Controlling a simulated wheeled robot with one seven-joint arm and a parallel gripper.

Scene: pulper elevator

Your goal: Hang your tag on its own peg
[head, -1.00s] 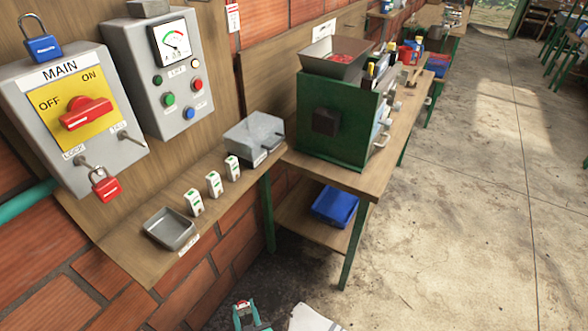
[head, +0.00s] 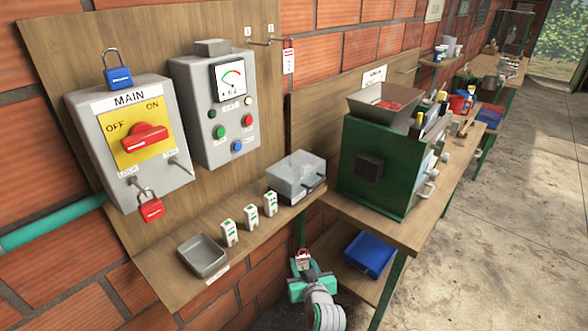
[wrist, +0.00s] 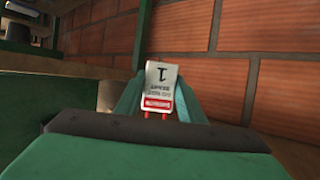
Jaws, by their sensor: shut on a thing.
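My gripper (head: 303,262) is low in the head view, in front of the bench's left end. In the wrist view my gripper (wrist: 158,108) is shut on a white tag (wrist: 160,76) with a red band, red prongs and an upside-down "1". The tag's top (head: 303,253) shows small in the head view. Two small pegs stick out high on the board: the left peg (head: 259,42) is bare, and a red and white tag (head: 289,58) hangs on the right one. A bare peg (head: 180,165) also sticks out of the MAIN switch box (head: 90,125).
A red padlock (head: 150,208) hangs on the switch box's lower-left peg. A shelf (head: 165,280) holds a metal tray (head: 203,257), several small white blocks and a grey box (head: 296,172). The green machine (head: 375,185) stands on the bench at right. Open floor (head: 520,230) lies right.

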